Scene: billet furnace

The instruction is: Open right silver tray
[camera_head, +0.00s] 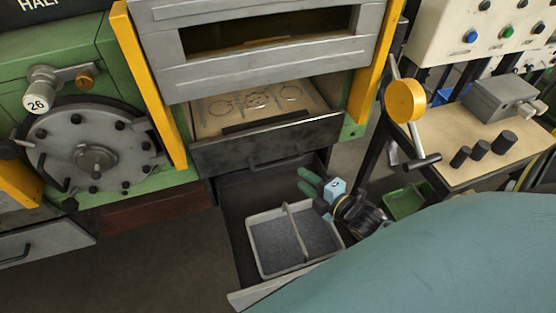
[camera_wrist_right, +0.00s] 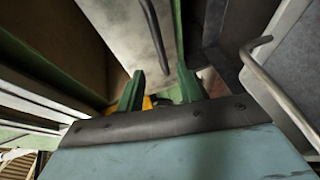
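The right silver tray (camera_head: 262,292) is a deep drawer with a dark inside and a silver front edge. It stands pulled out below the furnace in the head view, and its right front part is hidden by my blue-green body. My right gripper (camera_head: 305,180) is over the back right part of this drawer, its green fingers pointing left. In the right wrist view the two fingers (camera_wrist_right: 160,92) are apart with nothing held between them. My left gripper is not in view.
A grey bin (camera_head: 251,240) with a bar handle sits inside the drawer; its bar also shows in the wrist view (camera_wrist_right: 275,95). Above is a dark-fronted tray (camera_head: 265,150) with a handle. Another silver drawer (camera_head: 45,242) is at left. A table (camera_head: 440,140) stands right.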

